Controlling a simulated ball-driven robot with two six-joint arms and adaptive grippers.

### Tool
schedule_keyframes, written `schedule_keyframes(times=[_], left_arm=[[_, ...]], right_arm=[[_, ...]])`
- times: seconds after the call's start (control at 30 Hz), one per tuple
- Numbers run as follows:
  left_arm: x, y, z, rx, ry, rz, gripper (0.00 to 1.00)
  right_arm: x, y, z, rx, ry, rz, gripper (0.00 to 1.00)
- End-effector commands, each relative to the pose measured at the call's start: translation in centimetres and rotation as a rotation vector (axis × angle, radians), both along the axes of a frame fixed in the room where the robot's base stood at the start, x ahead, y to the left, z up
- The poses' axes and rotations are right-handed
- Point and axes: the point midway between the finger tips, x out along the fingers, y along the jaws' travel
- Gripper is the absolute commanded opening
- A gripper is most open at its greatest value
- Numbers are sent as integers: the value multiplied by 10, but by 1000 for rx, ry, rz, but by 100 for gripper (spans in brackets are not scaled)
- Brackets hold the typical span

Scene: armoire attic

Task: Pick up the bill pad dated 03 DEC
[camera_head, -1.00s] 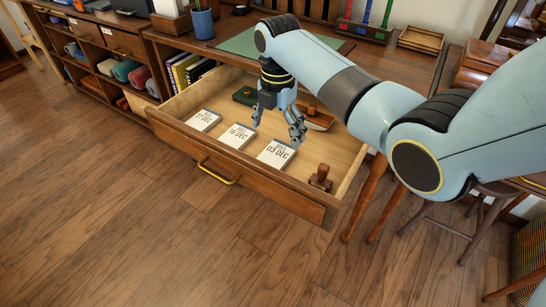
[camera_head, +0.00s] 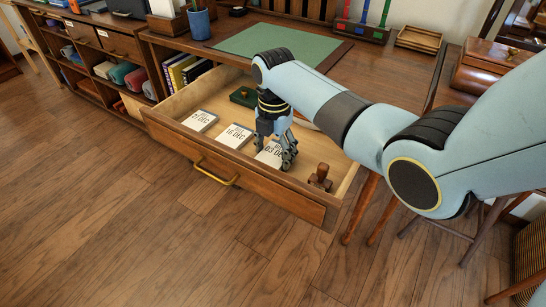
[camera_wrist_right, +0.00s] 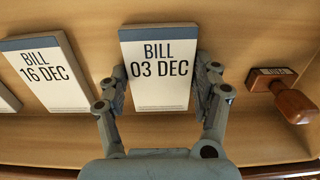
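The bill pad dated 03 DEC (camera_wrist_right: 158,70) lies flat in the open drawer (camera_head: 262,191), white with a blue-grey top band. In the head view the pad (camera_head: 268,156) is partly hidden by my right gripper (camera_head: 273,158). In the right wrist view the right gripper (camera_wrist_right: 161,92) has its fingers apart, one on each side of the pad's lower half. The fingers are very close to the pad's sides; I cannot tell whether they touch it. My left gripper is not in view.
The 16 DEC pad (camera_head: 236,136) lies left of the 03 DEC pad, and another pad (camera_head: 200,121) lies farther left. A wooden stamp (camera_head: 320,178) is to the right. A green box (camera_head: 243,97) and several books (camera_head: 188,72) sit farther back.

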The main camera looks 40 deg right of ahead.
Motion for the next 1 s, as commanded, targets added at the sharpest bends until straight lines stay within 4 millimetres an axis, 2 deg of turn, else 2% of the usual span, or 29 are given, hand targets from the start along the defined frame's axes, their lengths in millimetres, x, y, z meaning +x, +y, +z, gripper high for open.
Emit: schedule_keyframes(times=[0.03, 0.2, 0.27, 0.47, 0.63, 0.83, 1.0], left_arm=[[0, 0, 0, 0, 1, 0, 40], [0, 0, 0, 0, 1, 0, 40], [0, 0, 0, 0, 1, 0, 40], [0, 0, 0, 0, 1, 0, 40], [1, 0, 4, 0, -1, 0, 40], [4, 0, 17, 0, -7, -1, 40], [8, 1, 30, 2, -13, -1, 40]], right_arm=[[0, 0, 0, 0, 0, 0, 57], [0, 0, 0, 0, 0, 0, 35], [0, 0, 0, 0, 0, 0, 30], [0, 0, 1, 0, 0, 0, 29], [0, 0, 10, -1, -1, 0, 29], [1, 0, 44, 0, -4, 0, 29], [-26, -29, 67, -6, -1, -1, 29]])
